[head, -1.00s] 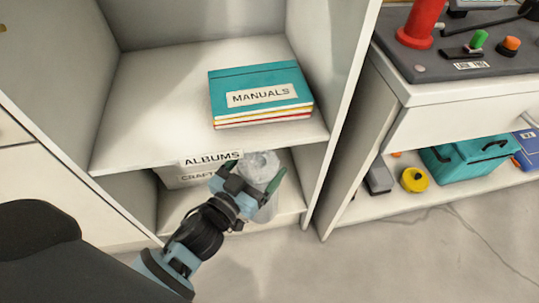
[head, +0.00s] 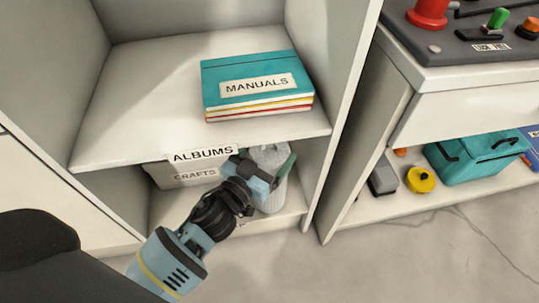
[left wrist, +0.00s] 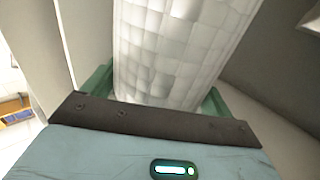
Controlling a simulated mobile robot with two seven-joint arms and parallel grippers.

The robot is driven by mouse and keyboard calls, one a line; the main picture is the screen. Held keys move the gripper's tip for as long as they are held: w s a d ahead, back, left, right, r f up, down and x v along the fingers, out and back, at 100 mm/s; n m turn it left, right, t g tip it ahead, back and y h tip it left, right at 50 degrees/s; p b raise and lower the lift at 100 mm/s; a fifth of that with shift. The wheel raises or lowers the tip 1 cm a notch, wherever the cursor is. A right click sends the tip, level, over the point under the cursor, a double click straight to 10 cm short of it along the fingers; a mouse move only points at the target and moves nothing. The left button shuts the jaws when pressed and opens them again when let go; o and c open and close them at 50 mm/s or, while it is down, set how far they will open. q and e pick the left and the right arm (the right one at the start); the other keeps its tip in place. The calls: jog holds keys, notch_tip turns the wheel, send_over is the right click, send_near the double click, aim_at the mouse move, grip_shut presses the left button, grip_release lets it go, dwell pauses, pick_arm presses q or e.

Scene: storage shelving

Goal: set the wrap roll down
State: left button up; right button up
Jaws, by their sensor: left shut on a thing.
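The wrap roll (head: 272,188) is a whitish, quilted-looking cylinder on the lower shelf level of the cabinet. It stands roughly upright, and its foot is near the lower shelf board (head: 232,226); I cannot tell if it touches. My left gripper (head: 272,172) is shut on the roll, with a green finger on either side. In the left wrist view the roll (left wrist: 180,45) fills the middle between the green fingers (left wrist: 158,95). My gripper hides part of the roll in the head view. My right gripper is not in view.
A box labelled CRAFTS (head: 180,177) stands left of the roll, under an ALBUMS label (head: 203,154). Teal MANUALS books (head: 256,85) lie on the shelf above, whose edge is close over my gripper. The cabinet's right wall (head: 335,140) is close to the roll.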

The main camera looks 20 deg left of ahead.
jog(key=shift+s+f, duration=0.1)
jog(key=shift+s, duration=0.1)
pick_arm(q)
jog(key=shift+f, duration=0.1)
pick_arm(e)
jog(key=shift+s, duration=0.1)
pick_arm(q)
jog(key=shift+f, duration=0.15)
jog(key=o, duration=1.3)
jog(key=shift+c, duration=0.2)
jog(key=shift+r, duration=0.2)
jog(key=shift+s, duration=0.2)
jog(key=s+a+p, duration=0.2)
jog(key=s+p, duration=0.1)
jog(key=s, duration=0.8)
jog(key=shift+s+a, duration=0.2)
jog(key=shift+s, duration=0.05)
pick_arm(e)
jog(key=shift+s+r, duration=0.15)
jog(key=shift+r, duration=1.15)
